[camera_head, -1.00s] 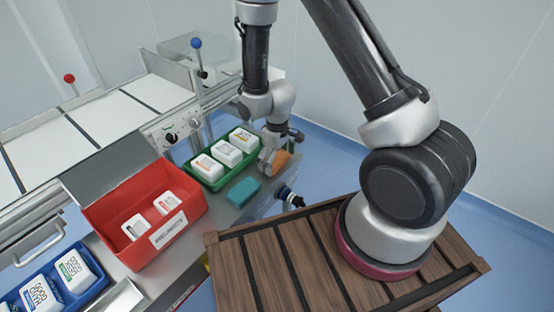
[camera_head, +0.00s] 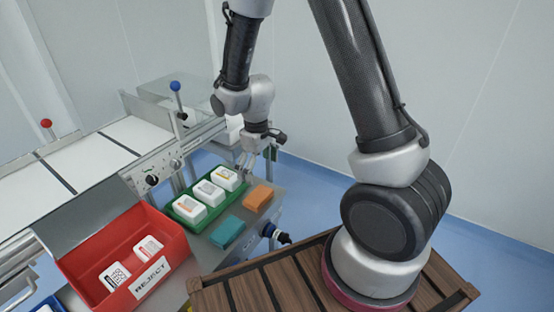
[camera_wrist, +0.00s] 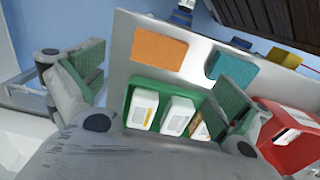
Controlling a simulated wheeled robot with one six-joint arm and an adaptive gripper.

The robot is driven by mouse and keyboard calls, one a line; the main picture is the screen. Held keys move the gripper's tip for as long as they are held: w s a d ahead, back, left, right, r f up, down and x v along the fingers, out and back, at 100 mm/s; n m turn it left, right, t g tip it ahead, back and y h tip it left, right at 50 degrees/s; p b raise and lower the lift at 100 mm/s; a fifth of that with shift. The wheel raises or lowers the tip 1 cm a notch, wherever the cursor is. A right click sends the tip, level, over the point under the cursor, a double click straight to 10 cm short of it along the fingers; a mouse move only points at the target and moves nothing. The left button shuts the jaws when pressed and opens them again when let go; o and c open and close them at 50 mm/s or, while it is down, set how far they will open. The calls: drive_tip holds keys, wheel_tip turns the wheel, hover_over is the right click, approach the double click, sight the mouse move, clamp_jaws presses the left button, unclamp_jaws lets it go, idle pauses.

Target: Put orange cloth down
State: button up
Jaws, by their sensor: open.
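The orange cloth (camera_head: 258,198) lies flat on the grey table, right of the green tray and beside the teal cloth (camera_head: 227,232). It also shows whole in the wrist view (camera_wrist: 160,48), with nothing touching it. My gripper (camera_head: 246,164) is above the far end of the green tray, apart from the cloth. In the wrist view its two green-padded fingers (camera_wrist: 160,85) are spread wide with nothing between them.
The green tray (camera_head: 188,222) holds white packs. A red reject bin (camera_head: 130,262) with white packs stands at the front left. The machine's conveyor (camera_head: 70,170) is behind. A brown slatted deck (camera_head: 275,285) is at the right.

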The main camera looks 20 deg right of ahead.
drive_tip(key=s+d+r+m+t, duration=0.15)
drive_tip(key=d+r, duration=0.35)
drive_tip(key=r, duration=0.6)
drive_tip(key=s+d+r+m+t, duration=0.1)
drive_tip(key=s+d+r+m, duration=0.1)
drive_tip(key=s+d+r, duration=0.3)
drive_tip(key=s+d+r+m+t, duration=0.1)
drive_tip(key=s+d+r+m, duration=0.2)
drive_tip(key=s+r, duration=0.8)
drive_tip(key=shift+s+d+r+t, duration=0.35)
drive_tip(key=shift+s+d, duration=0.55)
drive_tip(key=shift+s, duration=0.35)
